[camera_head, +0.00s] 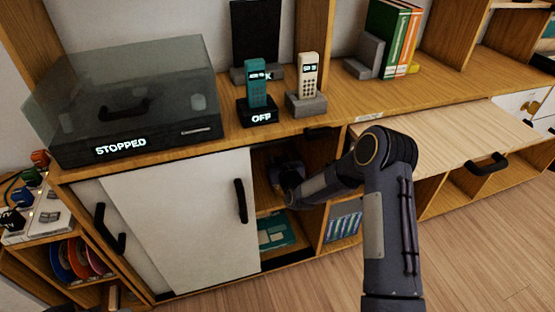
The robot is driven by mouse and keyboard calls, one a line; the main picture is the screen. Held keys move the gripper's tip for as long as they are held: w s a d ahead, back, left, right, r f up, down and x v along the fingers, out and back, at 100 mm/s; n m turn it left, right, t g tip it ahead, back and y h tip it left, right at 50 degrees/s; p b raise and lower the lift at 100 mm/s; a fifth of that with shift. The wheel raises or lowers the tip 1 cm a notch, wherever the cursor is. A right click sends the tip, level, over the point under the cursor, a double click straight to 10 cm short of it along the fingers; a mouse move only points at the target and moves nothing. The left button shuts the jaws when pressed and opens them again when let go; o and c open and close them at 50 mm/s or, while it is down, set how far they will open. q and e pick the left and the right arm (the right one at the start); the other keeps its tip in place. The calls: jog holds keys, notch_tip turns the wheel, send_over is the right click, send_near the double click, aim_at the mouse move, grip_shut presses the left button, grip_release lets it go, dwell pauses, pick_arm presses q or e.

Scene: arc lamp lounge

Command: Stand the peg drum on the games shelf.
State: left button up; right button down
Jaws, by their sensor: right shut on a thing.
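My right arm reaches from the lower right into the open bay of the low cabinet. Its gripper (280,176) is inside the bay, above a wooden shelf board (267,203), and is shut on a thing. The thing is dark and mostly hidden by the gripper and shadow; it appears to be the peg drum, but its shape and whether it touches the board are unclear. A teal flat box (276,231) lies in the compartment below that board. Which board is the games shelf is not marked in view. My left gripper is not in view.
A white sliding door (187,222) with a black handle covers the cabinet left of the bay. A pale pull-out board (460,140) juts out at right. A turntable (130,105) reading STOPPED and two phones, teal (256,88) and cream (307,80), stand on top.

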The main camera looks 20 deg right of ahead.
jog(key=shift+r, duration=0.1)
jog(key=c, duration=1.1)
grip_release()
jog(key=shift+o, duration=0.2)
